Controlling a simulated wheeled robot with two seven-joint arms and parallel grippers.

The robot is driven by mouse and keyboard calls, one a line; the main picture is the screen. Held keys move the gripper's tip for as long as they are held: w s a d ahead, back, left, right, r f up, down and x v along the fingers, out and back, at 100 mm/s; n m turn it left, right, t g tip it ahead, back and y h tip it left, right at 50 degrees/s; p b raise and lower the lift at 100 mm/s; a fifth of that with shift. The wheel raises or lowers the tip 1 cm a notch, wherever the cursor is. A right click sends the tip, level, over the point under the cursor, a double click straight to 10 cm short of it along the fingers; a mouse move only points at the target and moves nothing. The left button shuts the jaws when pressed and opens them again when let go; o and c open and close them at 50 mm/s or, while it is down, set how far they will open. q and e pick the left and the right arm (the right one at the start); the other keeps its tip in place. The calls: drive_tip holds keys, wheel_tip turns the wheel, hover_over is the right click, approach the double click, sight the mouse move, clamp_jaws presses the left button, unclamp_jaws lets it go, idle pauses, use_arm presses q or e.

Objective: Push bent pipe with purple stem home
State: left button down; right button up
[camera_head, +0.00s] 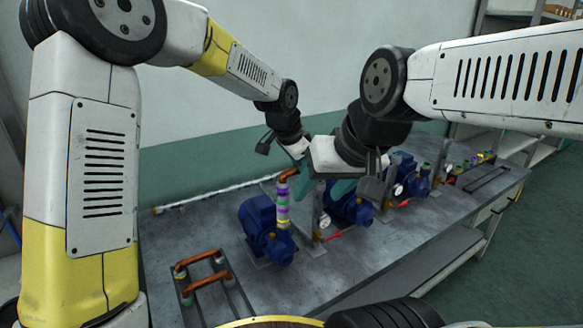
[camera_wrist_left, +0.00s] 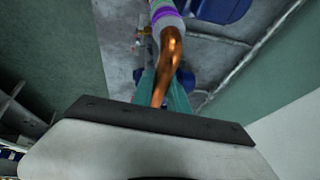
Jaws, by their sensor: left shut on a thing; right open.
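The bent copper pipe (camera_head: 288,174) is at the top of an upright stem with purple bands (camera_head: 283,212), beside the nearest blue pump (camera_head: 264,232). In the left wrist view the copper bend (camera_wrist_left: 170,48) meets a pale collar by the purple band (camera_wrist_left: 164,14). I cannot tell whether it is fully seated. My left gripper (camera_head: 304,182) is shut on the bent pipe; its teal fingers lie either side of the copper in the wrist view (camera_wrist_left: 164,92). My right gripper (camera_head: 346,188) is open and appears empty.
More blue pumps (camera_head: 350,208) with gauges and red handles stand along the grey bench (camera_head: 330,270). A rack with copper bent pipes (camera_head: 202,272) is at the near left. A long pale pipe (camera_head: 215,193) runs along the back by the wall.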

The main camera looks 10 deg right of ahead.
use_arm(q)
drive_tip(key=shift+f, duration=0.4)
idle(0.4)
drive_tip(key=shift+r, duration=0.3)
idle(0.6)
drive_tip(key=c, duration=1.6)
unclamp_jaws()
drive_tip(key=shift+o, duration=0.3)
drive_tip(key=o, duration=0.5)
drive_tip(key=shift+v, duration=3.05)
drive_tip(key=shift+v, duration=3.9)
